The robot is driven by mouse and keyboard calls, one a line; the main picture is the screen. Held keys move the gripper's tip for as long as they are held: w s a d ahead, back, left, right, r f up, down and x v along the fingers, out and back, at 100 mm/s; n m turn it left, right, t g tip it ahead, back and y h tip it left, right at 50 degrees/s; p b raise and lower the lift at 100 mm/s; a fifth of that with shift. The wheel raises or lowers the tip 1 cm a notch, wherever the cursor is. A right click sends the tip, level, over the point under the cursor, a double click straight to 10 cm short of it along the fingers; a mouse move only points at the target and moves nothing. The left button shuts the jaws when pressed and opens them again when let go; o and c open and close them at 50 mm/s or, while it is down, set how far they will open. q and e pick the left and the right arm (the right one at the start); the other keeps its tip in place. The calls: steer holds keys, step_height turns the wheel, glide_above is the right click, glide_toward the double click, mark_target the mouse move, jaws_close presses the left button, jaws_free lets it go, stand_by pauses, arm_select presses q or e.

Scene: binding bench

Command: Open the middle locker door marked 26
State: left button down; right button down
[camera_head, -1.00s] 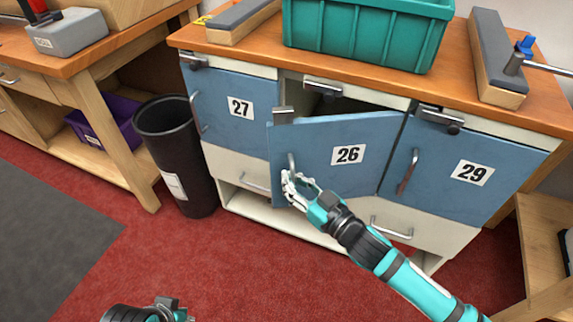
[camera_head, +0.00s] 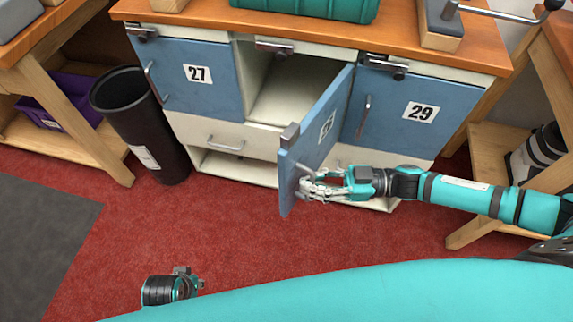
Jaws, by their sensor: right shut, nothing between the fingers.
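The blue middle door marked 26 (camera_head: 330,112) stands wide open, swung out toward me on its right-hand side. Its number is seen at a steep slant. The cream compartment behind it (camera_head: 285,88) shows and looks empty. My right gripper (camera_head: 306,188) is at the door's handle (camera_head: 309,171), near the free edge. Its fingers are shut with nothing between them. Whether they touch the handle is hard to tell. Part of my left arm (camera_head: 170,288) shows at the bottom left, but its fingers cannot be made out.
Door 27 (camera_head: 180,72) and door 29 (camera_head: 400,105) are closed on either side. A black bin (camera_head: 140,120) stands left of the lockers. A wooden stand (camera_head: 490,150) is at the right. The red floor in front is clear.

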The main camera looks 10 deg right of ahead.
steer(key=s+d+n+g, duration=0.2)
steer(key=s+d+g, duration=0.1)
steer(key=d, duration=0.4)
steer(key=shift+s+d+g, duration=0.2)
steer(key=shift+d+g, duration=0.05)
steer(key=shift+g, duration=0.15)
steer(key=c, duration=2)
jaws_free()
steer(key=shift+r, duration=0.1)
steer(key=o, duration=0.4)
steer(key=shift+c, duration=0.2)
steer(key=d, duration=1.2)
